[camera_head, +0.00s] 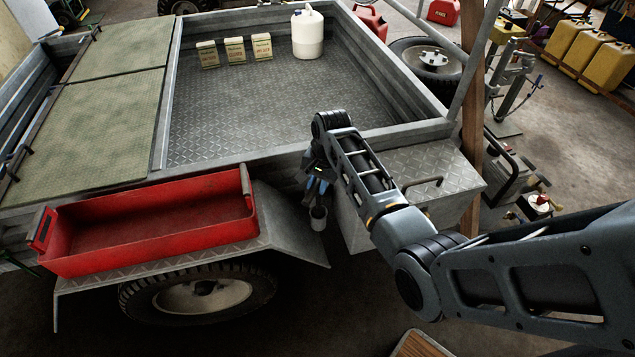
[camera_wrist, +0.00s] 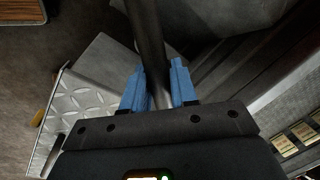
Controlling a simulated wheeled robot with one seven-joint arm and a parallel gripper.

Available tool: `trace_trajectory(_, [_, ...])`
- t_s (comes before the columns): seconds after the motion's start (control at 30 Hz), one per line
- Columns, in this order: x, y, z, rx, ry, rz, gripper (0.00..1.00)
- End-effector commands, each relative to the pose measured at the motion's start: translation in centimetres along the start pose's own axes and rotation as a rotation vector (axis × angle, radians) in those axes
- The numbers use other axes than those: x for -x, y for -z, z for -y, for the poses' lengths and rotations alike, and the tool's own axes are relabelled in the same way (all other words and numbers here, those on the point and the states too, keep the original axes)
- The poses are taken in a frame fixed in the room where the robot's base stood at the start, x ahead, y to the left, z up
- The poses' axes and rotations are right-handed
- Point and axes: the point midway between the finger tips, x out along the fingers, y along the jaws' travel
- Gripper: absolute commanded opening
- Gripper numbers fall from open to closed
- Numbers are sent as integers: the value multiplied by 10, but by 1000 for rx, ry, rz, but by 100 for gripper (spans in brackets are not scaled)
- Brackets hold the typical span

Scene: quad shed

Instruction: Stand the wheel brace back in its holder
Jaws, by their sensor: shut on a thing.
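My gripper (camera_head: 318,186) is at the trailer's near side, between the red tray and the metal locker. It is shut on the wheel brace, seen as a dark round bar (camera_wrist: 148,40) between the blue fingers (camera_wrist: 160,88) in the wrist view. The bar runs up out of the top of that picture; its far end is out of sight. In the head view my arm and gripper hide most of the brace. A small grey cylinder (camera_head: 318,218) shows just below the fingers; I cannot tell whether it is the holder or part of the brace.
The red tray (camera_head: 150,232) rests on the mudguard (camera_head: 290,225) to the left. The chequer-plate locker (camera_head: 425,165) is close on the right, also in the wrist view (camera_wrist: 85,100). The trailer bed (camera_head: 270,105) behind holds small boxes (camera_head: 235,50) and a white jug (camera_head: 307,35).

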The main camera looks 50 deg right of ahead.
Motion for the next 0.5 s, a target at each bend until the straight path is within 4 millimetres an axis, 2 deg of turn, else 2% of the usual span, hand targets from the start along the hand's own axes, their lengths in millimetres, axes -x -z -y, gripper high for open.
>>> trace_trajectory(0.5, [-6,0,0,0,1,-1,0])
